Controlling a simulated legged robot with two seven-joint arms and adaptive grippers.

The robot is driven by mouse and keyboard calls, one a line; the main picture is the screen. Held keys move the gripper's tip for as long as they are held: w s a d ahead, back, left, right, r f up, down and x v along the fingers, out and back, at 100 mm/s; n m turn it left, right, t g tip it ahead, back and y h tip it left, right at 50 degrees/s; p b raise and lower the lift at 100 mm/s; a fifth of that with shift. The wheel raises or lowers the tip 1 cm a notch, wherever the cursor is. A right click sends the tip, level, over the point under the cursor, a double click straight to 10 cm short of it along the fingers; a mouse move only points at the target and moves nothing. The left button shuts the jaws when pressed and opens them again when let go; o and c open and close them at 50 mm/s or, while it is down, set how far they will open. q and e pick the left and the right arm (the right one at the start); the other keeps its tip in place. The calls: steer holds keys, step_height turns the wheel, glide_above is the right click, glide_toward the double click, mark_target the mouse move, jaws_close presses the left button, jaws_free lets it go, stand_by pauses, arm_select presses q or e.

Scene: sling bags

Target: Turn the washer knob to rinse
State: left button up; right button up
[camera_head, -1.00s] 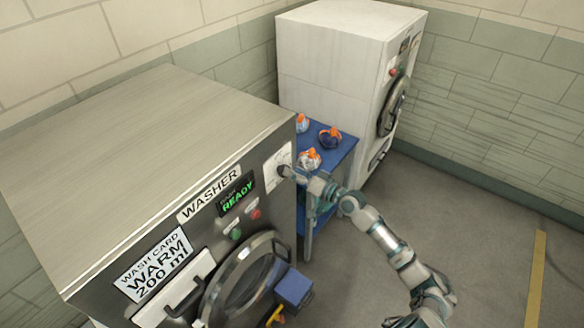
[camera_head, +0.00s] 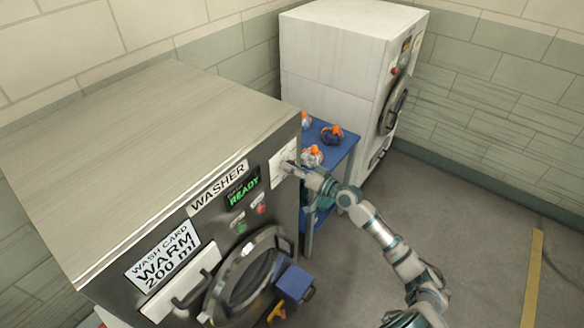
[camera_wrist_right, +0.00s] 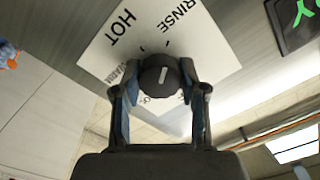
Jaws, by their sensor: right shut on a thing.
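The washer (camera_head: 215,195) is a steel machine at the left in the head view, with a green READY display (camera_head: 243,191). A white dial plate (camera_head: 278,174) is at the right end of its front. My right gripper (camera_head: 291,166) is at this plate. In the right wrist view, the right gripper (camera_wrist_right: 160,88) is shut on the round black knob (camera_wrist_right: 160,74), one finger on each side. The knob's white mark is slanted, its upper end leaning right, roughly toward RINSE on the plate (camera_wrist_right: 206,58). HOT is to the left. Lower labels are partly hidden. My left gripper is out of view.
A blue table (camera_head: 345,150) with several orange-topped items stands right of the washer, beside a white machine (camera_head: 335,70). A round door (camera_head: 245,275), a red button (camera_head: 258,209) and a wash card reading WARM 200 ml (camera_head: 163,258) are on the washer front. Floor is clear at right.

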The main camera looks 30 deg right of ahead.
steer(key=shift+d+r+m, duration=0.15)
steer(key=shift+r+m, duration=0.05)
steer(key=shift+m, duration=0.2)
steer(key=o, duration=1.1)
steer(key=shift+w, duration=0.15)
steer(key=shift+o, duration=0.2)
steer(key=shift+w+d+f, duration=0.15)
steer(key=shift+f, duration=0.1)
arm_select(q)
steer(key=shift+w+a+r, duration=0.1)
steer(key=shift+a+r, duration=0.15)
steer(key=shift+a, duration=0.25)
arm_select(e)
steer(key=v, duration=1.2)
steer(key=shift+f, duration=0.1)
